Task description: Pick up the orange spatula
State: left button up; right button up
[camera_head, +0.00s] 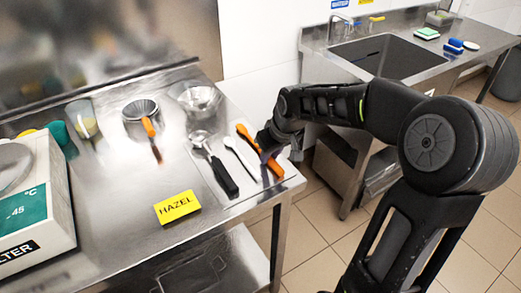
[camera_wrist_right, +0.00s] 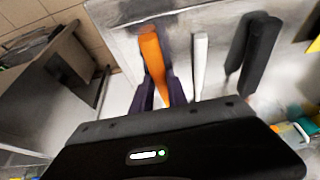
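The orange spatula (camera_head: 245,134) lies at the right end of the steel counter, on a pale tray beside other utensils. My right gripper (camera_head: 269,157) is at its near, handle end. In the right wrist view the orange handle (camera_wrist_right: 152,50) runs down between the two dark purple fingers (camera_wrist_right: 161,92). The fingers stand apart, one on each side of the handle; firm contact is not clear. The spatula still appears to rest on the tray. Its lower part is hidden by the gripper body in the wrist view. My left gripper is out of view.
A white-handled utensil (camera_head: 239,155) and a black-handled scoop (camera_head: 222,176) lie close to the left of the spatula. A metal cup (camera_head: 140,110) and a scale (camera_head: 32,195) are further left. A sink counter (camera_head: 440,72) stands behind.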

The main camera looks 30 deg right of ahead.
grip_shut()
notch_tip(320, 180, up, 10)
dwell(0.8)
dwell(0.5)
